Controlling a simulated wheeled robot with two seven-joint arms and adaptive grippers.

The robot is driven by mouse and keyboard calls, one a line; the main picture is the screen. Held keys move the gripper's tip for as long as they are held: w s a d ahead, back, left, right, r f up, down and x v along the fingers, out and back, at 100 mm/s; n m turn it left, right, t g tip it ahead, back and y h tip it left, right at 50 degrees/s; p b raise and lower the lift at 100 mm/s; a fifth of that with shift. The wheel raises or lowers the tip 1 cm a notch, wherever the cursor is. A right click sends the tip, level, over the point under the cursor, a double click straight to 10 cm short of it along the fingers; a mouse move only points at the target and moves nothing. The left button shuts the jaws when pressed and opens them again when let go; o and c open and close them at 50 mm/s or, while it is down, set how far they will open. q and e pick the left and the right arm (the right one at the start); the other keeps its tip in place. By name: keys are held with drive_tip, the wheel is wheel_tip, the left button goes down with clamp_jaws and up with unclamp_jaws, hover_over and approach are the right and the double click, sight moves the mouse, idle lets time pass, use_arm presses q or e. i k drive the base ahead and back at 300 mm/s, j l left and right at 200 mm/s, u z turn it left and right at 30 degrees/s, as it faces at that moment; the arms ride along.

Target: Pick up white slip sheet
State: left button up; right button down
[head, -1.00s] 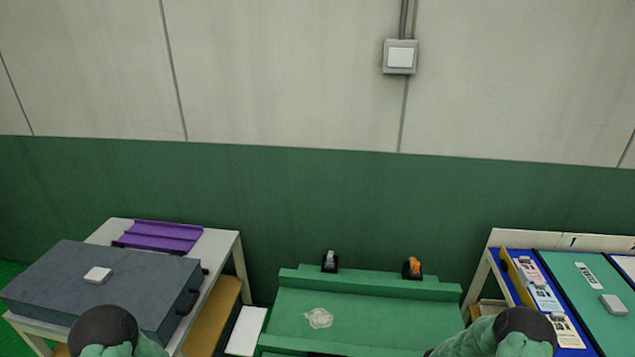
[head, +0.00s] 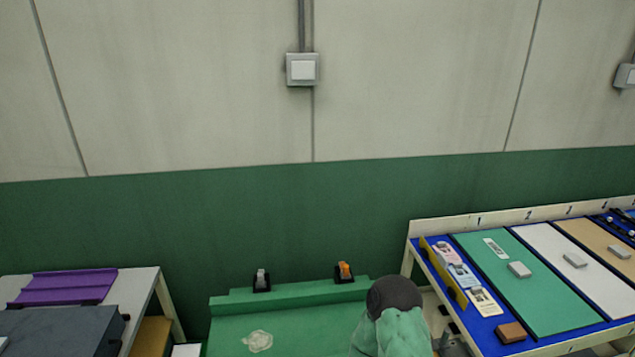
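A flat white sheet (head: 545,250) lies on the blue-topped table at the right, between a green sheet (head: 495,270) and a tan sheet (head: 592,240). A small grey block (head: 575,260) rests on the white sheet. A second white flat piece (head: 187,351) shows only in part at the bottom edge, beside the left table. Part of my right arm, green with a dark cap, shows at the bottom centre. Neither gripper is in the picture.
A green bench (head: 300,325) at the bottom centre carries a crumpled clear piece (head: 257,341) and two small holders at its back. A purple tray (head: 66,286) and a dark grey case (head: 60,330) are on the left table. Printed cards (head: 463,276) and a brown block (head: 510,332) lie on the right table.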

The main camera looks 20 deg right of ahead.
sight(613, 296)
drive_tip(key=z, duration=2.65)
drive_tip(key=i+l+z, duration=0.15)
drive_tip(key=i+z, duration=0.25)
drive_tip(key=i+l+z, duration=0.1)
drive_tip(key=i+z, duration=0.3)
drive_tip(key=i, duration=3.95)
drive_tip(key=i+u, duration=0.25)
drive_tip(key=u, duration=0.25)
drive_tip(key=i+l+u, duration=0.1)
drive_tip(key=i+u, duration=0.15)
drive_tip(key=u, duration=0.2)
drive_tip(key=i+l+u, duration=0.15)
drive_tip(key=u, duration=0.35)
drive_tip(key=i+u, duration=0.1)
drive_tip(key=u, duration=2.15)
